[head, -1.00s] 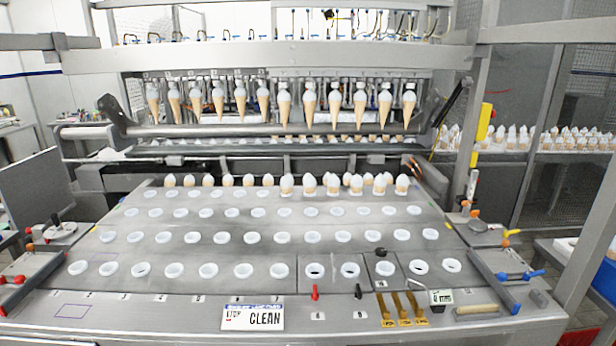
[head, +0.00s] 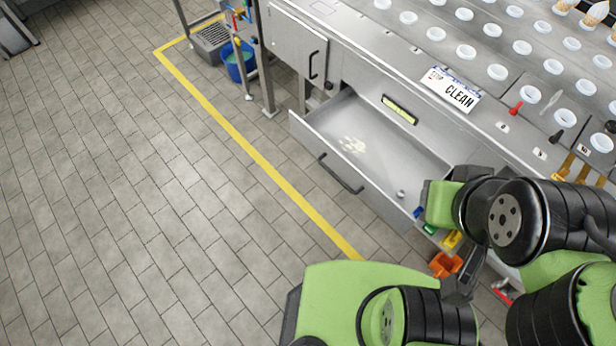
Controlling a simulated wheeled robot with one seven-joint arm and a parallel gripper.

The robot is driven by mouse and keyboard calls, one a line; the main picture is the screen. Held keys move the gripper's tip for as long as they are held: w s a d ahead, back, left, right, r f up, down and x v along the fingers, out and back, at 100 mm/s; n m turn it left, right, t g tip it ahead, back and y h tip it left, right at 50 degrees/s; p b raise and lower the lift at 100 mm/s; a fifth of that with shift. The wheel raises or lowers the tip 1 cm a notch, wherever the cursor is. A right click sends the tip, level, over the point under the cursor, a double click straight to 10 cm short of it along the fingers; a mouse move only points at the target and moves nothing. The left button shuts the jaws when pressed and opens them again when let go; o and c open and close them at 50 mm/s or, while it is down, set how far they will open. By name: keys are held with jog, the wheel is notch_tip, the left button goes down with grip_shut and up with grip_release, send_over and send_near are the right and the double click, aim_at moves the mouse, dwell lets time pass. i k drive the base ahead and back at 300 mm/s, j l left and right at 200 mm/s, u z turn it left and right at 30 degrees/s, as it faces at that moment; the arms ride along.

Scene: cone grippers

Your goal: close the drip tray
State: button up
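The drip tray (head: 325,150) is a wide grey metal drawer, pulled well out from the front of the machine in the head view. Its dark bar handle (head: 340,174) is on the front panel, facing the floor. Pale spilled residue (head: 352,145) and a small round fitting lie on its bottom. My green and black arm covers the lower right of the view, beside the tray's right end. A dark grey part, apparently my gripper (head: 460,284), shows among the arm links, apart from the handle. Its fingers cannot be made out clearly.
A closed cabinet door (head: 296,48) is left of the tray. A blue bucket (head: 240,62) stands beyond it. Orange, yellow and green items (head: 446,264) are near my arm. The tiled floor (head: 150,220) in front is clear, with a yellow line (head: 250,150).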

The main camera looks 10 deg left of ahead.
aim_at(385, 164)
jog(key=j+u, duration=0.1)
jog(key=u, duration=0.75)
jog(key=i+j+u, duration=0.1)
jog(key=u, duration=0.8)
jog(key=i+u, duration=0.15)
jog(key=u, duration=0.7)
jog(key=i+j, duration=0.05)
